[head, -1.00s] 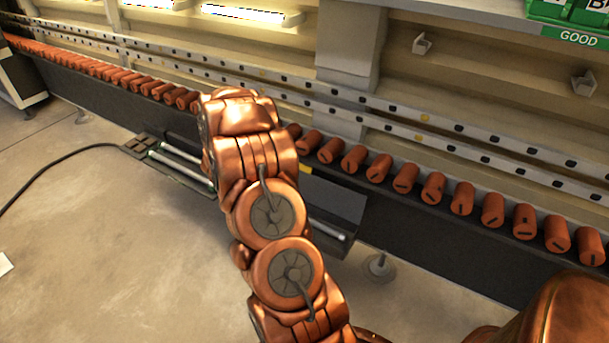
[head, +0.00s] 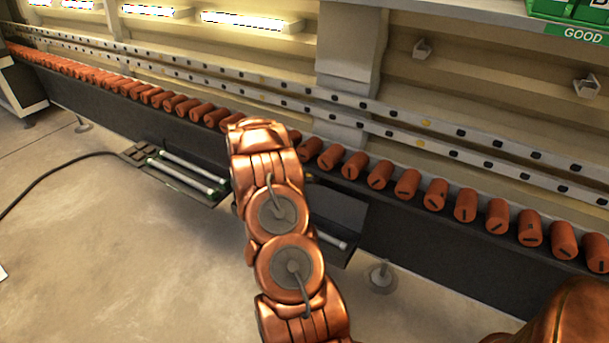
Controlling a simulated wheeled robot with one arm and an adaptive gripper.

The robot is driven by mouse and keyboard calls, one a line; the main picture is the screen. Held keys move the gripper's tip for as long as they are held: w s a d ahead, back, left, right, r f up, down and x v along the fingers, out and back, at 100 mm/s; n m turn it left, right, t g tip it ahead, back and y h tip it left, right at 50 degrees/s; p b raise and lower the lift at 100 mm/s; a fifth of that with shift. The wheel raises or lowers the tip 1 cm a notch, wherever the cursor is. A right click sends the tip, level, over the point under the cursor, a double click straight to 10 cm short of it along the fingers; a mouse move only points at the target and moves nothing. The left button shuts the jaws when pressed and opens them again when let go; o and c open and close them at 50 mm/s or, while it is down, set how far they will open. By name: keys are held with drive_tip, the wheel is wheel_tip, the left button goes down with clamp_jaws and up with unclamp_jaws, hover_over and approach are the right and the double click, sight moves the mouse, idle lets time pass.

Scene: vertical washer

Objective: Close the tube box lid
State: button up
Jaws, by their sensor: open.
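The dark tube box sits low against the front of the conveyor base. Its left part (head: 207,198) is a flat tray with two pale tubes (head: 187,172) in it. Its right part (head: 338,212) is a dark, boxy section with the end of another pale tube (head: 331,240) along its lower edge. My copper-coloured arm stands in front and hides the middle of the box, so I cannot tell which panel is the lid or how its parts join. My gripper is hidden behind my arm links.
A conveyor with many orange cylinders (head: 408,183) runs across behind the box. A black cable (head: 60,168) runs from the box's left end over the floor. A round metal foot (head: 381,278) stands right of the box.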

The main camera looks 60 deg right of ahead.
drive_tip(key=shift+d, duration=0.1)
drive_tip(key=shift+c, duration=0.3)
clamp_jaws()
idle(0.5)
